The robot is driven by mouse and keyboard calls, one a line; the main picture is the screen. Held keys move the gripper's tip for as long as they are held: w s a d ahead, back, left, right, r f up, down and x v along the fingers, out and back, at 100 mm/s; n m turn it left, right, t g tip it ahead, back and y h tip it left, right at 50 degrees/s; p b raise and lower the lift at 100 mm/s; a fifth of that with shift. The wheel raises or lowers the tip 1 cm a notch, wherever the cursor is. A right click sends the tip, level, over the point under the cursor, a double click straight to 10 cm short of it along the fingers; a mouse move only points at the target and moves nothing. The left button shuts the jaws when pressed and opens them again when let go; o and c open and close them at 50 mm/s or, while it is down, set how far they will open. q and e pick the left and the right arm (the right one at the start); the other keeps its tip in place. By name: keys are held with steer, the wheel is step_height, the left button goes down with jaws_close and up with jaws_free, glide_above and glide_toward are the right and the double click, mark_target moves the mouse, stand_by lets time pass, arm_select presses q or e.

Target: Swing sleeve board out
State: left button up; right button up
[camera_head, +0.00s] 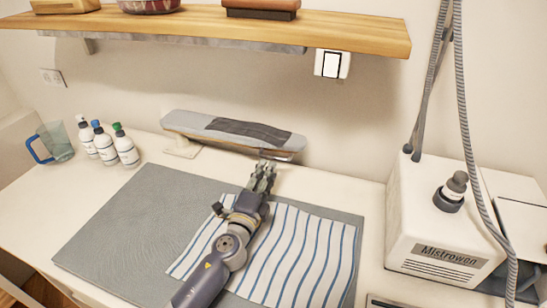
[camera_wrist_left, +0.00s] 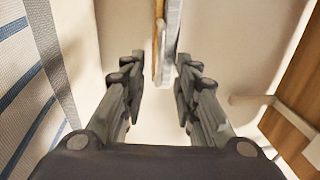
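The sleeve board (camera_head: 225,132) is a long, grey padded board with a darker patch on top. It stands at the back of the table against the wall, on a pale mount (camera_head: 181,148) near its left end. My left gripper (camera_head: 265,166) is just in front of and below the board's right end. In the left wrist view the gripper (camera_wrist_left: 160,85) has its fingers spread apart. The board's edge (camera_wrist_left: 172,30) shows end-on beyond the gap between them. I cannot tell whether a finger touches it. My right gripper is in neither view.
A striped cloth (camera_head: 290,250) lies on a grey mat (camera_head: 130,225) under my left arm. Several bottles (camera_head: 105,147) and a blue-handled jug (camera_head: 57,142) stand at left. A white steam unit (camera_head: 418,205) with hoses stands at right. A wooden shelf (camera_head: 340,28) hangs above.

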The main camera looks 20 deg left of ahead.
mark_target(273, 157)
arm_select(q)
steer(key=w, duration=0.7)
steer(key=shift+d+r, duration=0.1)
steer(key=shift+r, duration=0.2)
steer(key=shift+c, duration=0.5)
steer(key=shift+s, duration=0.1)
jaws_close()
